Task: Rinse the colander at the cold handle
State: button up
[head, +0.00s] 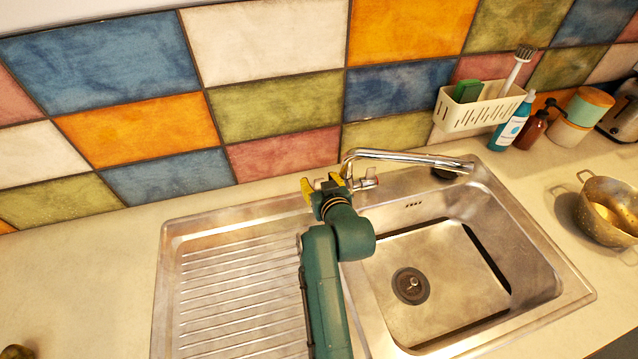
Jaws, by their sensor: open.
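My gripper (321,182), with yellow fingers, is open at the base of the chrome tap, around or right beside the tap's left side. I cannot tell whether it touches a handle there. One tap handle (370,180) shows just right of the gripper. Part of the tap's base is hidden by my gripper. The tap's spout (410,157) reaches right over the sink basin, and no water shows under it. The metal colander (592,222) stands on the counter at the right, apart from the sink, partly cut off by the picture edge.
The steel sink (520,240) has a ribbed drainboard (235,290) on the left and an empty basin on the right.

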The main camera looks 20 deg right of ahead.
jog(key=shift+w, duration=0.15)
jog(key=shift+c, duration=0.4)
grip_shut()
jog(key=shift+f, duration=0.1)
jog(key=shift+s+f+t+b, duration=0.3)
jog(key=shift+f+t+b, duration=0.2)
jog(key=shift+b, duration=0.45)
jog(key=shift+s+r+t+b, duration=0.2)
jog(key=shift+t+b, duration=0.3)
jog(key=shift+b, duration=0.1)
jog(key=shift+r, duration=0.2)
jog(key=shift+o, duration=0.4)
grip_release()
jog(key=shift+r, duration=0.1)
